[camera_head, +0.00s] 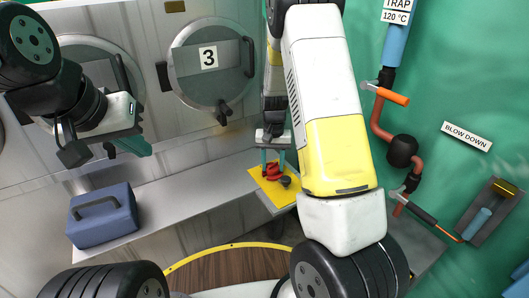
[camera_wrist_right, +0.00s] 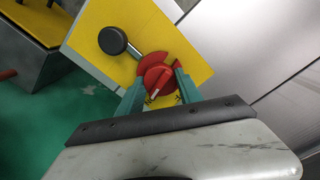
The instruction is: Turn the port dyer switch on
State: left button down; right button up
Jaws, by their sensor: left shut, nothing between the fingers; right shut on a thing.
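A red rotary switch (camera_head: 271,172) sits on a yellow plate (camera_head: 266,190) at the end of the grey ledge in the head view. In the right wrist view the red switch (camera_wrist_right: 155,76) is round with a raised grip bar, on the yellow plate (camera_wrist_right: 190,40). My right gripper (camera_head: 273,164) has its green fingers on both sides of the switch and is shut on it. The right gripper's fingers (camera_wrist_right: 159,86) also show in the wrist view. No label on the switch is readable. My left gripper (camera_head: 139,148) is shut and empty, in front of the metal wall at left.
A black ball-ended lever (camera_wrist_right: 112,41) is beside the switch on the plate. A blue toolbox (camera_head: 103,222) stands on the ledge (camera_head: 195,195) at left. Drum door 3 (camera_head: 209,80) is behind. Pipes with an orange-handled valve (camera_head: 392,97) run along the green wall at right.

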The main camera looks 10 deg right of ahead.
aim_at(273, 163)
jog(key=shift+w+m, duration=0.1)
jog(key=shift+m, duration=1)
jog(key=o, duration=1.4)
jog(key=shift+c, duration=0.2)
notch_tip(273, 163, up, 8)
jog(key=shift+f, duration=0.1)
